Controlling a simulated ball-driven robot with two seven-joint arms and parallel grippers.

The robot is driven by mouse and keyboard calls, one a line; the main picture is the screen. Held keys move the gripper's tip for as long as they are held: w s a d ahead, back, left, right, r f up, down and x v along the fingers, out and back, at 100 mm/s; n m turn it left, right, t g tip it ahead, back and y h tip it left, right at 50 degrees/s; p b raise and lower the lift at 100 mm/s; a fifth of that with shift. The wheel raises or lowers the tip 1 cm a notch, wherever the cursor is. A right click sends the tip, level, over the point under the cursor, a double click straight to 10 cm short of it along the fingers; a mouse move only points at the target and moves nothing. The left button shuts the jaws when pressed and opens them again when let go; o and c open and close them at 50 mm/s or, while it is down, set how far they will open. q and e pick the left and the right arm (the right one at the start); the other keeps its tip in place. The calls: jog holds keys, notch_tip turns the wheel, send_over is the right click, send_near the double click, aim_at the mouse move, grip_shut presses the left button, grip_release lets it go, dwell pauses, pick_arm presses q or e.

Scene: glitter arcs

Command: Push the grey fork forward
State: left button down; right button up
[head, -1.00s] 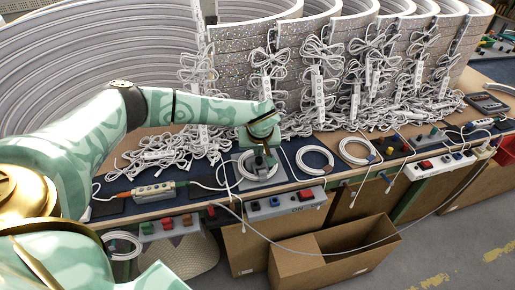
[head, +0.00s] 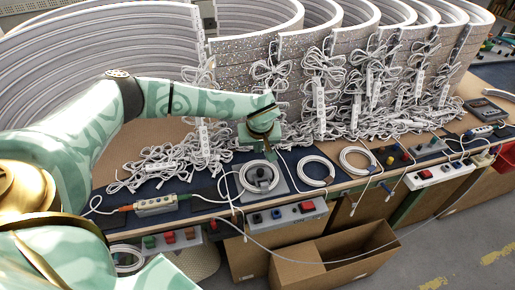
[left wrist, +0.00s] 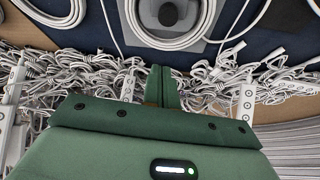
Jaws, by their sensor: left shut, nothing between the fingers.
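I cannot make out a clear fork shape. The likeliest thing is a grey flat fixture (head: 279,186) with a dark round knob and a white cable coil on it, at the bench's front edge in the head view. It also shows at the top of the left wrist view (left wrist: 206,50). My left gripper (head: 271,156) is just behind the fixture, toward the cable piles, its fingers pointing down. In the left wrist view its green fingers (left wrist: 162,88) are together and empty, apart from the fixture. My right gripper is not in view.
Tangled white cables (head: 165,168) lie behind and left of the gripper. More coils (head: 315,171) lie to the right. A power strip (head: 156,205) lies left. A grey switch box (head: 285,214) is on the front edge, above an open cardboard box (head: 330,255). Tall curved panels (head: 250,50) stand behind.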

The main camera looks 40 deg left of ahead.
pick_arm(q)
jog(key=p+v, duration=0.1)
jog(key=v, duration=0.4)
jog(key=shift+w, duration=0.2)
